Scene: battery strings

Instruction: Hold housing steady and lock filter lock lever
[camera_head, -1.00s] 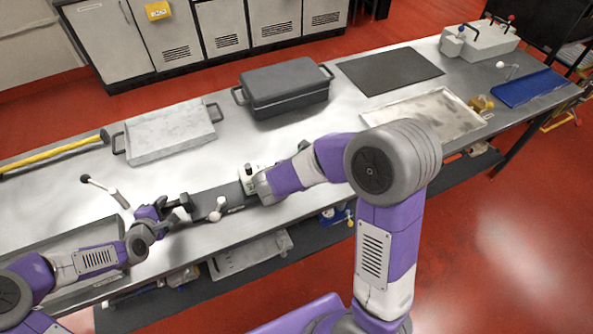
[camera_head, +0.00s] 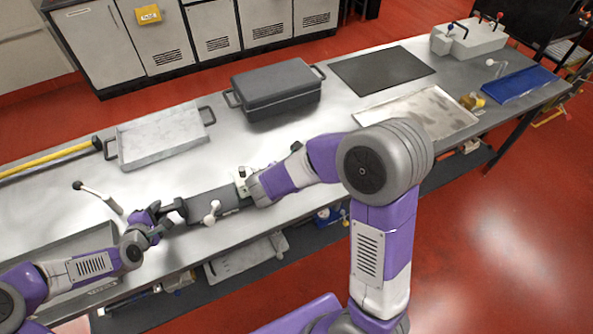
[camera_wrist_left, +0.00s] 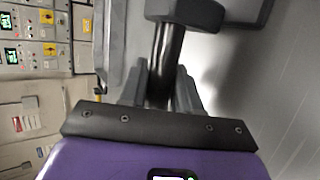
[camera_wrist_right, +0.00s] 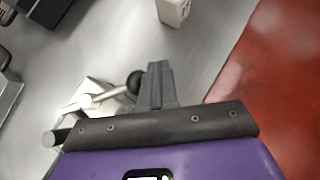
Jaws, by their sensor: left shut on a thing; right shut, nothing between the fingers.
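My left gripper (camera_head: 172,217) is at the left end of a dark grey block (camera_head: 215,200), which looks like the housing. In the left wrist view its fingers (camera_wrist_left: 160,85) are shut on a dark round post (camera_wrist_left: 164,60) topped by a wider black head (camera_wrist_left: 186,12). My right gripper is hidden behind its wrist in the head view. In the right wrist view its fingers (camera_wrist_right: 158,85) are shut and empty. A pale lever with a black ball end (camera_wrist_right: 135,82) lies just left of these fingers; I cannot tell if they touch. A white-and-green unit (camera_head: 240,182) shows beside my right wrist.
A pale lever with a round end (camera_head: 212,212) shows at the block's near side. Behind stand a grey tray (camera_head: 160,137) and a dark lidded case (camera_head: 276,90). Another lever (camera_head: 98,195) stands at left. The table's front edge is close to both grippers.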

